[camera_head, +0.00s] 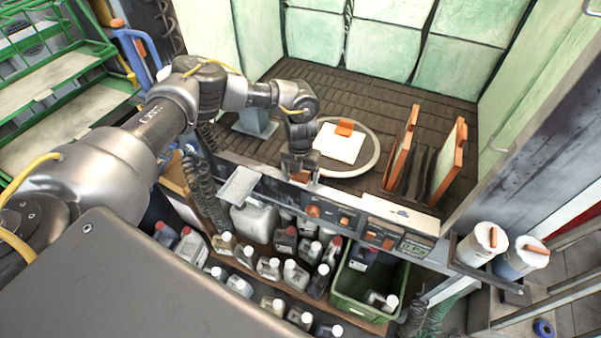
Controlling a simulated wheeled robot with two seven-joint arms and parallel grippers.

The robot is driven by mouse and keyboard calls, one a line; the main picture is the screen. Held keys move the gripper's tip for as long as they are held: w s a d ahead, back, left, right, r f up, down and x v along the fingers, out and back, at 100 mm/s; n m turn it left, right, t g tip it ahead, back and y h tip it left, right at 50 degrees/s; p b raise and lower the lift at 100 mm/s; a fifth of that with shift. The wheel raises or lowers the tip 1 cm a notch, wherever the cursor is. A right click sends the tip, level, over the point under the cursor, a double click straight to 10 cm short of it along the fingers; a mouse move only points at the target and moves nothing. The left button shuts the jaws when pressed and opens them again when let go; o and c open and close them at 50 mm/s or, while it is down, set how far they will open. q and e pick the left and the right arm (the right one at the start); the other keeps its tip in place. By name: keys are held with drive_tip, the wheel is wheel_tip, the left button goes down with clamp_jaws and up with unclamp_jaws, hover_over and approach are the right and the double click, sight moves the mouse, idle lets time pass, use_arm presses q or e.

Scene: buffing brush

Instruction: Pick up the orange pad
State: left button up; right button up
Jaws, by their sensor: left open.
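My left gripper (299,168) points down at the front edge of the booth and is open. A small orange-brown piece (301,177) shows right at its fingertips; whether they touch it I cannot tell. Another small orange pad (344,127) lies on the far edge of a white square panel (340,144), to the right of and beyond the gripper. The panel rests on a round turntable (368,163) with a pale rim. My right gripper is not in view.
Two orange-edged panels (448,160) stand upright in a rack at right. Green padded walls (378,50) close the booth's back. Below its front control panel (375,223) stand several bottles and a green crate (345,282). Two white canisters (482,243) hang at right.

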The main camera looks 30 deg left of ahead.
use_arm(q)
drive_tip(key=shift+f, duration=0.2)
drive_tip(key=c, duration=1.1)
drive_tip(key=shift+r, duration=0.1)
drive_tip(key=shift+r+b, duration=0.45)
drive_tip(key=shift+b, duration=0.3)
drive_tip(key=shift+s+d+r+b, duration=1.15)
drive_tip(key=shift+s+d+r, duration=0.2)
drive_tip(key=shift+d+r, duration=0.6)
drive_tip(key=shift+s+d+r+b, duration=1.15)
drive_tip(key=shift+s+d+r, duration=0.25)
drive_tip(key=shift+d+r, duration=0.6)
drive_tip(key=shift+s+d+r+b, duration=1.15)
drive_tip(key=shift+s+d+r, duration=0.2)
drive_tip(key=shift+d+r, duration=0.6)
drive_tip(key=shift+a+r, duration=0.1)
drive_tip(key=shift+a, duration=0.05)
